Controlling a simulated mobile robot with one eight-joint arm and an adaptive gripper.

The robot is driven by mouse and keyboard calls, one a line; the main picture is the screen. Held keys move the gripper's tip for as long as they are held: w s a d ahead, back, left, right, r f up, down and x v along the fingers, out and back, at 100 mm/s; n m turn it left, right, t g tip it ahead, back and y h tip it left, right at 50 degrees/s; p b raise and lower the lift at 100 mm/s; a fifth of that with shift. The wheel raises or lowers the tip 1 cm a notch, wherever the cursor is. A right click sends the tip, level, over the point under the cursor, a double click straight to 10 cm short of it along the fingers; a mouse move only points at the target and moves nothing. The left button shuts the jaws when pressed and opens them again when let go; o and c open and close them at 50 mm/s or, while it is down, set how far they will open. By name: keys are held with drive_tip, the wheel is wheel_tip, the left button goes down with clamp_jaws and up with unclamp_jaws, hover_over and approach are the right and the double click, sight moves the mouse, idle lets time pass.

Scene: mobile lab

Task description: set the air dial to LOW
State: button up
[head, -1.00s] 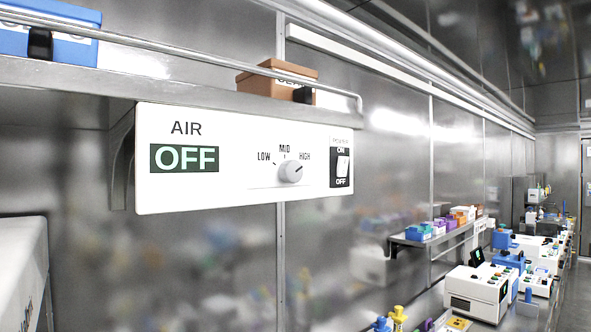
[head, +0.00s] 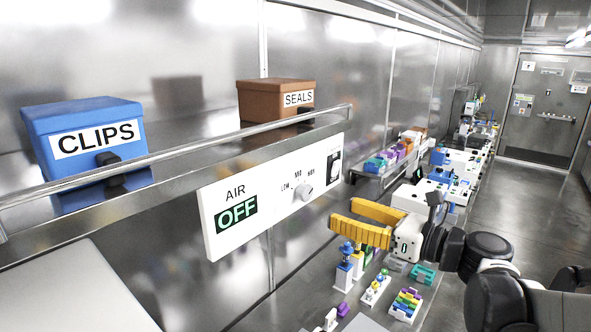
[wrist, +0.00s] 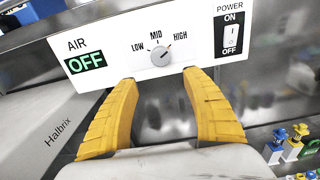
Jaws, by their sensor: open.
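The air dial (head: 305,191) is a grey-white round knob on a white panel (head: 222,190) under the shelf. In the wrist view, the dial (wrist: 160,56) has LOW at left, MID above and HIGH at right. Its dark mark points up and right, toward HIGH. The panel's display (wrist: 86,61) reads OFF in green. My gripper (head: 342,214) has yellow fingers, open and empty, to the right of and below the panel in the head view. In the wrist view the gripper's fingertips (wrist: 159,79) are just below the dial on either side, apart from it.
The power switch (wrist: 231,36) is right of the dial. A shelf with a rail (head: 180,157) above the panel holds a blue CLIPS box (head: 88,170) and a brown SEALS box (head: 262,103). Small lab items (head: 405,303) stand below. The floor (head: 500,205) at right is clear.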

sight(309, 196)
drive_tip(key=x, duration=0.3)
drive_tip(key=p+x, duration=0.1)
drive_tip(key=x, duration=0.3)
drive_tip(key=r+x, duration=0.1)
drive_tip(key=x, duration=0.2)
drive_tip(key=shift+w+a+p, duration=0.2)
drive_tip(key=shift+w+p, duration=0.2)
drive_tip(key=c, duration=1.2)
